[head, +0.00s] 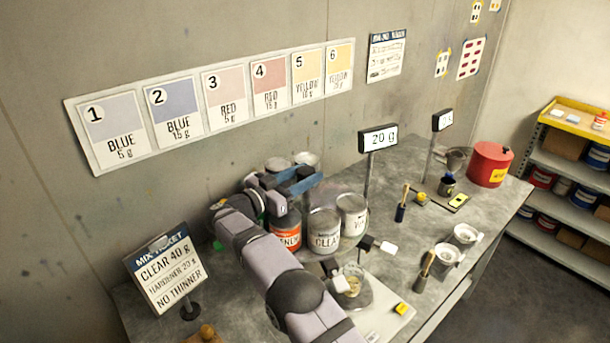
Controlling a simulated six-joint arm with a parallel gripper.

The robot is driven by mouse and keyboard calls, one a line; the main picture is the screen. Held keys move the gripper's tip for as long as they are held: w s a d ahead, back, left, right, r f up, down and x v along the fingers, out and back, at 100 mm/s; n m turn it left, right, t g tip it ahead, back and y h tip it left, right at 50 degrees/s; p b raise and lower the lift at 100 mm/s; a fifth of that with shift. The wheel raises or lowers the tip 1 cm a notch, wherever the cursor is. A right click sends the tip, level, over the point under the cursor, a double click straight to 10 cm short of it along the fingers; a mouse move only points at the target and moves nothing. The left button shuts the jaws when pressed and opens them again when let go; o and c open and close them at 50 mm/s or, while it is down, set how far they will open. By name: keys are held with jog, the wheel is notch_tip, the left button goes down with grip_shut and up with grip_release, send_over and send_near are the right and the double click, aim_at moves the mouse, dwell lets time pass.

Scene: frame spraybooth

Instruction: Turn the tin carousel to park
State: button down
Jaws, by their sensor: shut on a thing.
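The tin carousel carries several tins in a cluster on the bench; its turntable is mostly hidden by the tins and my arm. A CLEAR tin (324,232) and a white-labelled tin (352,212) face the front right. An orange-labelled tin (287,236) is beside my arm, and grey lids (307,159) show at the back. No park mark is readable.
A mix ticket (165,272) stands at left. The wall is close behind.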

jog(key=shift+r, duration=0.15)
jog(key=c, duration=1.1)
grip_release()
jog(key=shift+s+a+f+b, duration=0.2)
jog(key=shift+s+a+b, duration=0.1)
jog(key=shift+b, duration=0.05)
jog(key=b+v, duration=0.2)
jog(key=v, duration=0.3)
jog(key=shift+s+a+b, duration=0.1)
jog(key=shift+a+b, duration=0.05)
jog(key=shift+b, duration=0.25)
jog(key=shift+s+a+r, duration=0.2)
jog(key=shift+s+a, duration=0.15)
jog(key=shift+s, duration=0.1)
